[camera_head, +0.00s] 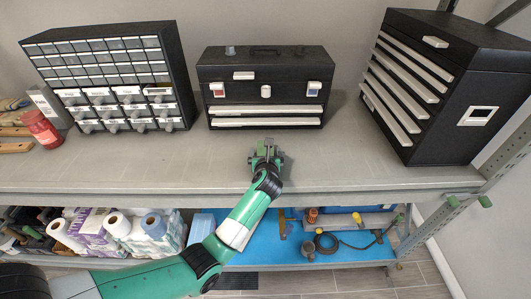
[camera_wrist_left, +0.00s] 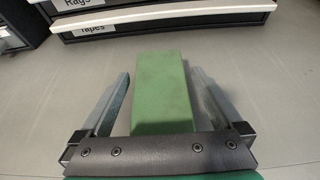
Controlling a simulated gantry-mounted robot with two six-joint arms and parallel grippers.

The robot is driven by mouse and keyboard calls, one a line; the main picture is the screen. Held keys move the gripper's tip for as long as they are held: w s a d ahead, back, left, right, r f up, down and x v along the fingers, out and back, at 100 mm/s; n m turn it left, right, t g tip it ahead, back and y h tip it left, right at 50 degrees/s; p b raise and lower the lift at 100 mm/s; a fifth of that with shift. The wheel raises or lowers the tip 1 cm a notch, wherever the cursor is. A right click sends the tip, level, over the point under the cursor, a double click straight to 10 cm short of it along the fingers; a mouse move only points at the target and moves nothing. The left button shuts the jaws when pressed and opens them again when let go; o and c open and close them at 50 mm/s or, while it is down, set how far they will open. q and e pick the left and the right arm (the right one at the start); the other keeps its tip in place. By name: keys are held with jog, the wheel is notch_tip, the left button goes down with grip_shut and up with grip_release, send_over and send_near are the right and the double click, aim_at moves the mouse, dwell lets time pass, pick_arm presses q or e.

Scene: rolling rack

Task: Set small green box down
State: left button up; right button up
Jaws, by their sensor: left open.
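The small green box (camera_wrist_left: 163,85) rests on the grey shelf top and lies between the fingers of my left gripper (camera_wrist_left: 160,76) in the left wrist view. The fingers are open, with a visible gap on each side of the box. The near end of the box is hidden behind the gripper's dark bracket. In the head view my left gripper (camera_head: 266,157) is low over the front middle of the shelf, and the box (camera_head: 267,146) shows only as a small green patch there. My right gripper is not in view.
A black toolbox (camera_head: 265,70) stands behind the gripper. A small-drawer cabinet (camera_head: 105,75) and a red jar (camera_head: 42,129) stand left, and a black drawer chest (camera_head: 445,85) right. The shelf top (camera_head: 340,150) is clear between them. Paper rolls and tools fill the lower shelf.

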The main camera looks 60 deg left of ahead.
pick_arm(q)
jog(key=shift+r, duration=0.25)
jog(key=p+v, duration=0.1)
jog(key=v, duration=1.1)
jog(key=shift+f, duration=0.15)
